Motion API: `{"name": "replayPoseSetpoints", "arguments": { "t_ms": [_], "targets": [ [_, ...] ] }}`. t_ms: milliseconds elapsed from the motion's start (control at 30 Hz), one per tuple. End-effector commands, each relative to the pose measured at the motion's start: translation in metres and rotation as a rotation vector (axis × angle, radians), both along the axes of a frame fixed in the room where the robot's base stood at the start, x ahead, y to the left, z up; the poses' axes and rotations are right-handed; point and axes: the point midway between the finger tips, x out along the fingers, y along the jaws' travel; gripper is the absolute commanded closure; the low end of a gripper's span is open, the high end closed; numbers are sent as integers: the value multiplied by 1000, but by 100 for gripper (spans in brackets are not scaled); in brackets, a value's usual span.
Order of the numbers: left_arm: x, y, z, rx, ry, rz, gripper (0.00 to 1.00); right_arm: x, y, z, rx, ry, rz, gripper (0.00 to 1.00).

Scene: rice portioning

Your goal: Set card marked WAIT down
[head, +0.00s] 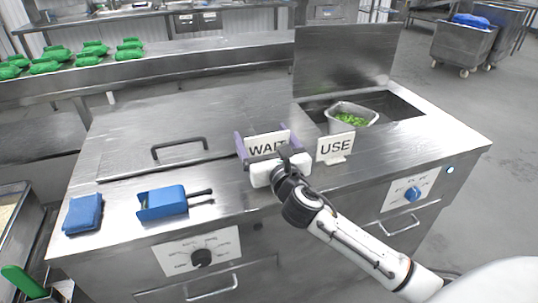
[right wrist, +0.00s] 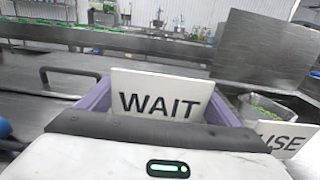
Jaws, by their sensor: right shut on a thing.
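The white WAIT card (head: 267,143) stands upright at the middle of the steel counter, at the end of my right arm. I cannot tell whether the card touches the counter. My left gripper is not in view.
A white USE card (head: 335,147) stands just right of the WAIT card. Behind it, a pot (head: 371,112) of green food sits in an open well with a raised lid (head: 345,58). A blue scoop (head: 163,201) and blue cloth (head: 83,213) lie at left.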

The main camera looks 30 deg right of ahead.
Motion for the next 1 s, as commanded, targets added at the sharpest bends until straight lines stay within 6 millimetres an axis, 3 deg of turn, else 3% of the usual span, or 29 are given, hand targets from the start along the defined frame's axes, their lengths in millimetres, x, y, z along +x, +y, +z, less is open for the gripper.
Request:
{"name": "replayPoseSetpoints", "arguments": {
  "t_ms": [333,700,733,800,1000],
  "targets": [
    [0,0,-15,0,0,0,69,0,0,-41,2,1,-1,36],
    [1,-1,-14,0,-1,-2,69,0,0,-44,-1,-1,1,36],
    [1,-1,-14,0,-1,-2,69,0,0,-44,-1,-1,1,13],
    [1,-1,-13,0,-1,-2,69,0,0,-43,-1,-1,1,2],
    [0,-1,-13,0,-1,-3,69,0,0,-43,0,-1,1,0]
  ]
}}
